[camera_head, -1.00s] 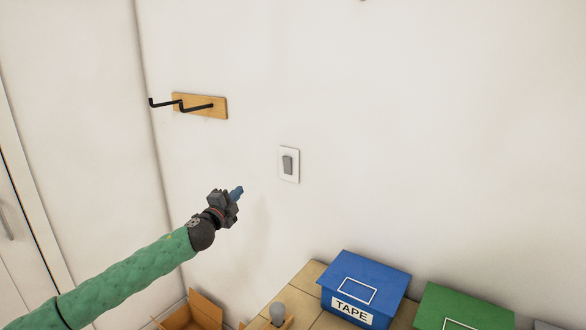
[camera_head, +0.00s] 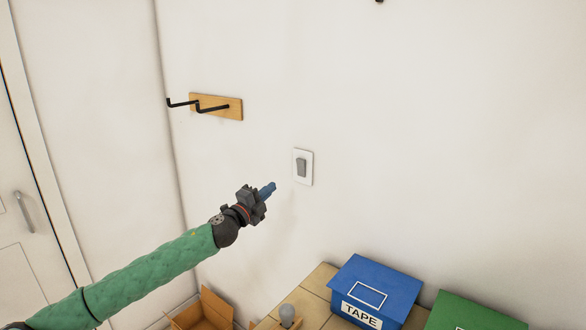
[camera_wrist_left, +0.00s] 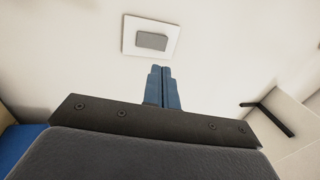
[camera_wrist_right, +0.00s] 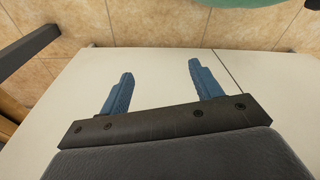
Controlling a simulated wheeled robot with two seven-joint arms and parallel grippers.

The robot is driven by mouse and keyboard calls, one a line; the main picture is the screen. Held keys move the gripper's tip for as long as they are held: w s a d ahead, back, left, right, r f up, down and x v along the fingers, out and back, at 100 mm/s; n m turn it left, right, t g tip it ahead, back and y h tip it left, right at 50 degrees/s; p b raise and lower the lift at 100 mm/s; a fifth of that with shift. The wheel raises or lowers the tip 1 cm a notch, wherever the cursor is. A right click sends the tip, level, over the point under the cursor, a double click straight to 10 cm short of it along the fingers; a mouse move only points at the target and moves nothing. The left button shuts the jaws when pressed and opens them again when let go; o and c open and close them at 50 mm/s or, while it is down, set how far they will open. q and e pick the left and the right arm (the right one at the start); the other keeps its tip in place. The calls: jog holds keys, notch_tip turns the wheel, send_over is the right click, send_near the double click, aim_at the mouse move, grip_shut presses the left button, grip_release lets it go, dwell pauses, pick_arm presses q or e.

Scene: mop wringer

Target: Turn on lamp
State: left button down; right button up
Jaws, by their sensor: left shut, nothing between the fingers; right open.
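A wall switch with a grey rocker on a white plate (camera_head: 302,167) is on the white wall in the head view. It also shows in the left wrist view (camera_wrist_left: 151,38), just beyond the fingertips. My left gripper (camera_head: 270,188) is shut and empty, to the left of and slightly below the switch in the head view, apparently apart from it. Its blue fingers are pressed together in the left wrist view (camera_wrist_left: 164,72). My right gripper (camera_wrist_right: 160,72) is open and empty in the right wrist view, over a pale flat surface (camera_wrist_right: 150,62). A bulb-shaped grey object (camera_head: 287,313) stands at the bottom.
A wooden hook rack (camera_head: 228,108) with black hooks is on the wall at upper left. A blue TAPE box (camera_head: 385,280) and a green box (camera_head: 470,312) sit on a wooden surface (camera_head: 318,283). A cardboard box (camera_head: 215,305) is lower left. The wall around the switch is clear.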

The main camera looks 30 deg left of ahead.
pick_arm(q)
jog(key=p, duration=0.4)
send_near(299, 163)
jog(key=x, duration=0.3)
jog(key=p+x, duration=0.2)
jog(key=x, duration=0.1)
jog(key=shift+w, duration=0.1)
jog(key=shift+w+p, duration=0.3)
jog(key=shift+w, duration=0.05)
pick_arm(e)
jog(key=s+d+f, duration=0.5)
jog(key=s+f, duration=0.4)
jog(key=shift+f, duration=0.4)
jog(key=shift+s, duration=0.1)
